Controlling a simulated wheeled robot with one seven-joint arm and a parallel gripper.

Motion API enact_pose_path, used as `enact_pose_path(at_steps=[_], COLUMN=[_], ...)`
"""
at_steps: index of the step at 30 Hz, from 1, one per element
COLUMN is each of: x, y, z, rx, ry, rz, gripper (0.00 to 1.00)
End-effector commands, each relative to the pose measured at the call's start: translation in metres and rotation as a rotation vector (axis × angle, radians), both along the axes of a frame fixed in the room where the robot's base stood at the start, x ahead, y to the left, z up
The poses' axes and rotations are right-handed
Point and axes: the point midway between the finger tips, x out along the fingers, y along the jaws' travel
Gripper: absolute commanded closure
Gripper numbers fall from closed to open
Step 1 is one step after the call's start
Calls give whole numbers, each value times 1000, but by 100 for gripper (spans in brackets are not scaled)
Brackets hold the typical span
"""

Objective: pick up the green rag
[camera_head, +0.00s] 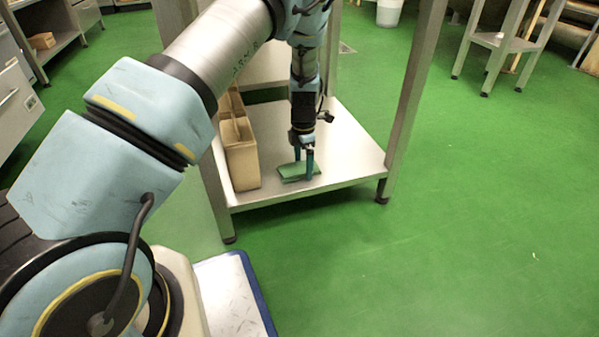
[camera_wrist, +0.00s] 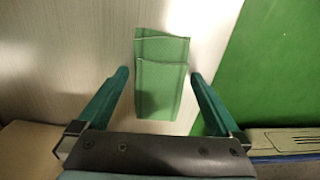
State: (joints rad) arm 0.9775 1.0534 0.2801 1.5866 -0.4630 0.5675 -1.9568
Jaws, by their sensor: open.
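The green rag (camera_head: 298,171) lies folded on the low metal shelf (camera_head: 346,150) of a steel table. In the wrist view the rag (camera_wrist: 160,80) lies between the two fingers, its lower part level with the fingertips. My gripper (camera_head: 303,165) points down at the rag in the head view. In the wrist view my gripper (camera_wrist: 160,76) is open, with a finger on each side of the rag and a gap to each. I cannot tell whether the fingertips touch the shelf.
A tan divided box (camera_head: 242,165) stands on the shelf just left of the rag. A table leg (camera_head: 411,100) rises at the shelf's right corner. The green floor (camera_head: 470,220) to the right is clear. A small metal stand (camera_head: 500,42) is at the back right.

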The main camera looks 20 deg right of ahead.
Motion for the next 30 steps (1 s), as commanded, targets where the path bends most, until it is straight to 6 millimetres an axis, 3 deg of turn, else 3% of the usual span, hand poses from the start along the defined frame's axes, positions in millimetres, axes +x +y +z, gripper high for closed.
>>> enact_pose_path(at_steps=[2,21,30], x=[0,0,0], y=[0,0,0], z=[1,1,3], rx=[0,0,0], ry=[0,1,1], rz=[0,0,0], gripper=[2,73,73])
